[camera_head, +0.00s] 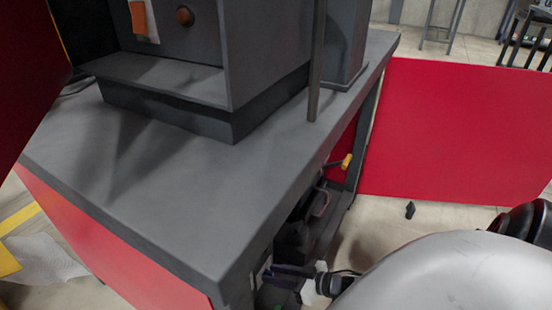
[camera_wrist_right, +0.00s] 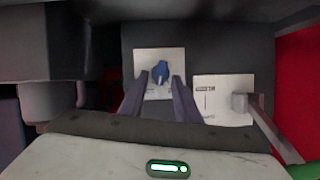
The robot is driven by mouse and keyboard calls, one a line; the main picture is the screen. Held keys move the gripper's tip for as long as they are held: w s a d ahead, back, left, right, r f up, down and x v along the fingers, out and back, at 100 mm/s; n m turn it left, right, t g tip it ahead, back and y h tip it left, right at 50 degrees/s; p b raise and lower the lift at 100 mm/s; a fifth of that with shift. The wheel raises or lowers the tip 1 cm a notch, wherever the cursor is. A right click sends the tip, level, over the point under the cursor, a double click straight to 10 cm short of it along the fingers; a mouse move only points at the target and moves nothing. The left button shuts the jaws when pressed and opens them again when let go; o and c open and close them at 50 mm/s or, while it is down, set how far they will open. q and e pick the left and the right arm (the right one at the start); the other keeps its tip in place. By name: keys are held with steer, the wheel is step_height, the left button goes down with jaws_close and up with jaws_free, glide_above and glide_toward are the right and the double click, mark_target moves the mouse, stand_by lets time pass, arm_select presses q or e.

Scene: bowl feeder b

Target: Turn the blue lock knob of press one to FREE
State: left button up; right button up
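The blue lock knob (camera_wrist_right: 160,72) sits on a white plate (camera_wrist_right: 145,60) on a dark panel, in the right wrist view. Its pointer stands roughly upright, and I cannot read the plate's lettering. My right gripper (camera_wrist_right: 159,86) is open, its two fingers reaching toward the plate to the left and right of the knob. The knob shows in the gap, and I cannot tell whether a finger touches it. In the head view the right gripper (camera_head: 284,271) is low at the side of the grey bench, and the knob is hidden there. My left gripper is not in view.
A second white plate (camera_wrist_right: 222,88) and a grey lever (camera_wrist_right: 245,103) are just right of the right finger. The grey bench top (camera_head: 190,190) overhangs the side opening. A yellow-ended handle (camera_head: 346,161) and a red panel (camera_head: 460,130) lie beyond.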

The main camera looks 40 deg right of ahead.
steer(key=c, duration=0.7)
steer(key=shift+c, duration=0.2)
steer(key=shift+a+n, duration=0.15)
steer(key=shift+n, duration=0.25)
steer(key=n+h, duration=0.1)
steer(key=n, duration=0.1)
steer(key=a+n+t+h, duration=0.1)
steer(key=n+h, duration=0.1)
steer(key=n+t+h, duration=0.1)
steer(key=n, duration=0.1)
steer(key=shift+s+a+f+n+h, duration=0.15)
steer(key=shift+s+f+n+h, duration=0.15)
steer(key=shift+f+n, duration=0.1)
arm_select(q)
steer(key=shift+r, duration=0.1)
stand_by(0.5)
arm_select(e)
steer(key=o, duration=0.7)
